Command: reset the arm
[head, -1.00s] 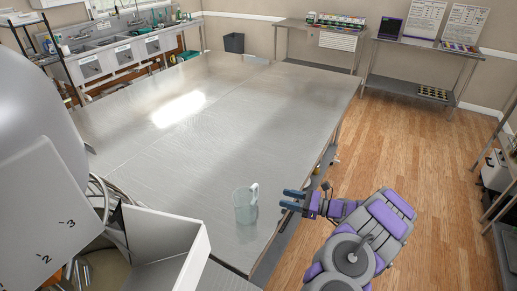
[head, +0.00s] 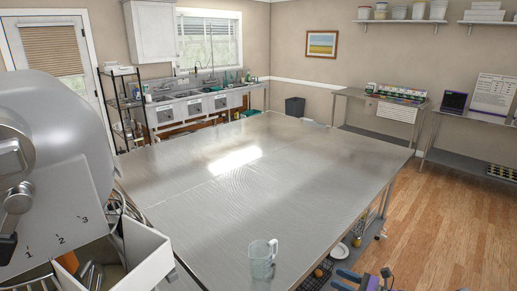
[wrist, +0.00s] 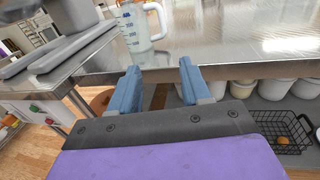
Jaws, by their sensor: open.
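My gripper (head: 352,279) shows at the bottom edge of the head view, beside the right edge of the table, with most of the arm out of the picture. In the wrist view its two blue fingers (wrist: 160,88) are spread apart with nothing between them. A clear measuring jug (head: 262,259) stands upright near the front edge of the metal table (head: 300,165). The jug also shows in the wrist view (wrist: 137,30), beyond the fingers and apart from them, with blue markings and its handle to the right.
A large mixer (head: 50,160) with a white box beside it stands at the left. Sinks (head: 200,104) line the back wall. Under the table are white pots (wrist: 243,88) and a wire basket (wrist: 283,132). The wooden floor at right (head: 445,225) is clear.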

